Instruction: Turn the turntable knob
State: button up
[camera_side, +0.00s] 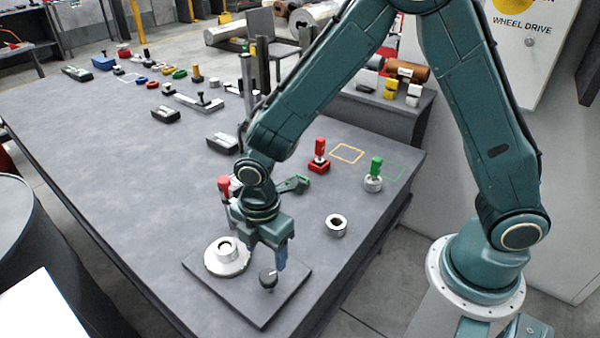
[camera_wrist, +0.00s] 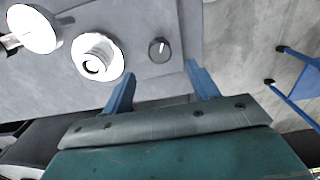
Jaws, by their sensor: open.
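The black turntable knob (camera_side: 268,277) stands on a dark square base plate (camera_side: 262,312). It also shows in the wrist view (camera_wrist: 159,49), a round knob with a light mark on top. The white stepped turntable (camera_side: 227,262) sits beside it to the left, and it shows in the wrist view too (camera_wrist: 97,58). My gripper (camera_wrist: 161,76) is open and empty, pointing down. In the wrist view the knob lies beyond the gap between the blue fingertips. In the side view one blue finger shows close by the knob; whether it touches cannot be told.
A metal ring (camera_side: 336,225) lies right of the plate. A red-handled piece (camera_side: 319,157) and a green-handled piece (camera_side: 374,173) stand farther back. Another red handle (camera_side: 224,186) rises just behind my gripper. The table's left front is clear.

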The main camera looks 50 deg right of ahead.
aim_at(268, 275)
jog(key=shift+f, duration=3.85)
jog(key=shift+c, duration=0.3)
jog(key=c, duration=0.9)
jog(key=shift+m, duration=0.4)
jog(key=m, duration=1.2)
